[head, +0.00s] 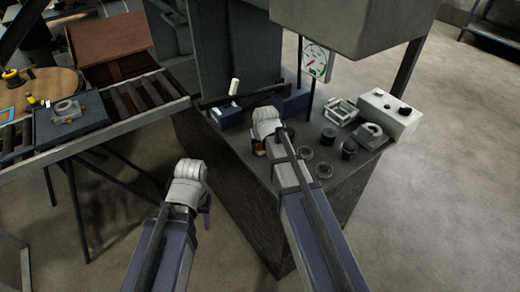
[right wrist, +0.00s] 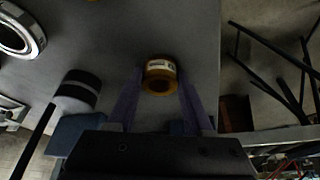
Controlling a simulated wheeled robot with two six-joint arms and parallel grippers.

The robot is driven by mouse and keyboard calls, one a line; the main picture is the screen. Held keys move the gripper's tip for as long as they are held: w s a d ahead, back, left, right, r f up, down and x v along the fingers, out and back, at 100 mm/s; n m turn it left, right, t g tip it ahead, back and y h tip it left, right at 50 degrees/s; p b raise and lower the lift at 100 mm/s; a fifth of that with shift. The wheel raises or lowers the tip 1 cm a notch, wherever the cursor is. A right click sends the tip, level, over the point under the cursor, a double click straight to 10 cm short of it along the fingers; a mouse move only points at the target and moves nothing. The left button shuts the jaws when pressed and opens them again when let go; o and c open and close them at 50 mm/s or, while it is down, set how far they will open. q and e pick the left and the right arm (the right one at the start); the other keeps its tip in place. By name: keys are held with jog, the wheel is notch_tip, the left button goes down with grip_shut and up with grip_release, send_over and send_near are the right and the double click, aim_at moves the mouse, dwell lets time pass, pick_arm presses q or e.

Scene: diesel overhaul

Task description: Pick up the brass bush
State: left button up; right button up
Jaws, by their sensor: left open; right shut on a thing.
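The brass bush (right wrist: 160,78) is a short yellow-gold ring with a pale label-like patch, seen between the two fingers of my right gripper (right wrist: 160,88) in the right wrist view. That gripper is shut on it. In the head view my right gripper (head: 264,128) is over the dark bench top, and only a small orange-gold part of the bush (head: 259,149) shows below it. The fingers are mostly hidden there. My left gripper (head: 188,182) is open and empty, in front of the bench's left side and clear of it.
A blue block (head: 226,117) is at left. A roller conveyor (head: 150,98) runs further left.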

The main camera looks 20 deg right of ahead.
aim_at(260, 147)
grip_shut()
notch_tip(260, 147, up, 10)
jog(key=p, duration=1)
